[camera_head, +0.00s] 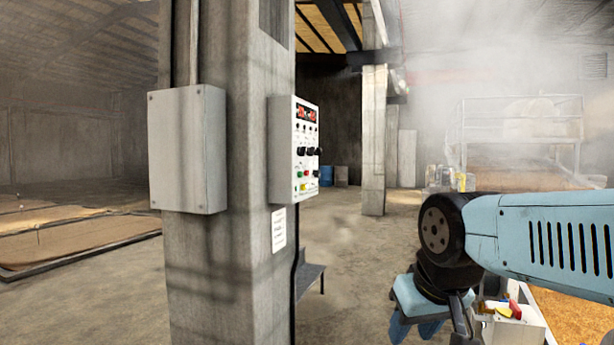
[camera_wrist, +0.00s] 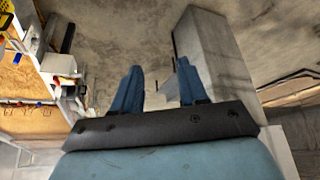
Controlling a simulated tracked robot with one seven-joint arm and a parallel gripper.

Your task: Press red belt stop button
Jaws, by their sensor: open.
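A white control box (camera_head: 503,328) with a red part (camera_head: 515,309) and a yellow part on top stands at the lower right, beside a bed of grain; I cannot tell whether the red part is the belt stop button. A grey control panel (camera_head: 306,150) on the concrete pillar carries black knobs and small red, green and yellow buttons. My gripper (camera_head: 414,332) hangs at the lower middle right, left of the white box and apart from both. In the wrist view my gripper (camera_wrist: 157,75) is open and empty, its two blue fingers spread over bare floor.
The concrete pillar (camera_head: 230,262) stands close in front, with a grey cabinet (camera_head: 187,150) on its left face. It also shows in the wrist view (camera_wrist: 212,62). Grain (camera_head: 574,316) lies at the lower right. Steam hangs at the back right. Floor right of the pillar is mostly clear.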

